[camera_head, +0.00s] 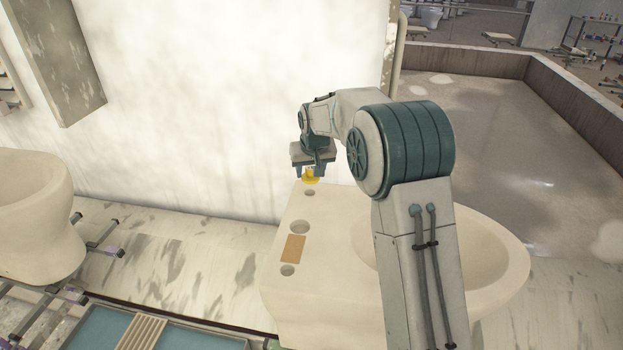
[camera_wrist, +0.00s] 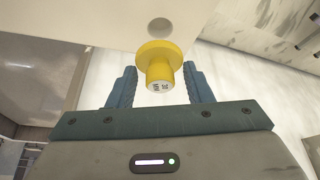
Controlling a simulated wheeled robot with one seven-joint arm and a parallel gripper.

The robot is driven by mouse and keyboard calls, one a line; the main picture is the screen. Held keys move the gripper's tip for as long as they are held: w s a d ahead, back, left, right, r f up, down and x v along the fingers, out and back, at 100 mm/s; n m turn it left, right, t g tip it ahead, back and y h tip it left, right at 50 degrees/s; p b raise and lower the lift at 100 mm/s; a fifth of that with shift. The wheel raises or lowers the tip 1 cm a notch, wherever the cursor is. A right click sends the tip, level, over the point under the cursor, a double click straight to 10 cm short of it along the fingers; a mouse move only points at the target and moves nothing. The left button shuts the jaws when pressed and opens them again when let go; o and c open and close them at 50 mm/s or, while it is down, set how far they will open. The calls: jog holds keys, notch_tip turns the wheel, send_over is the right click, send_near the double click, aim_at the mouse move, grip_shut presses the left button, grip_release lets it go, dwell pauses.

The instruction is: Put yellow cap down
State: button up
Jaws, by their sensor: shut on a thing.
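The yellow cap (camera_head: 310,177) has a wide round flange and a narrower stem. In the wrist view the cap (camera_wrist: 159,62) sits between the two fingers, with a small printed code on its stem end. My gripper (camera_head: 313,170) is shut on it and points down at the far end of the pale basin's flat ledge (camera_head: 275,285). A small round hole (camera_head: 309,192) in the ledge lies just in front of the cap; it also shows beyond the flange in the wrist view (camera_wrist: 158,25). I cannot tell whether the cap touches the ledge.
The ledge also has a larger round hole (camera_head: 299,227), a tan rectangular pad (camera_head: 293,248) and another small hole (camera_head: 288,270). My arm partly hides the basin bowl (camera_head: 485,255). A stained white wall (camera_head: 200,100) stands behind. Another pale basin (camera_head: 35,215) is at left.

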aim_at(311, 177)
notch_tip(311, 177, down, 4)
jog(key=shift+a+r+p, duration=0.1)
jog(key=shift+p, duration=0.5)
jog(key=shift+f, duration=0.25)
jog(key=shift+f+b, duration=0.3)
jog(key=shift+b, duration=0.1)
jog(key=o, duration=1)
jog(key=shift+r, duration=0.1)
jog(key=shift+r, duration=0.1)
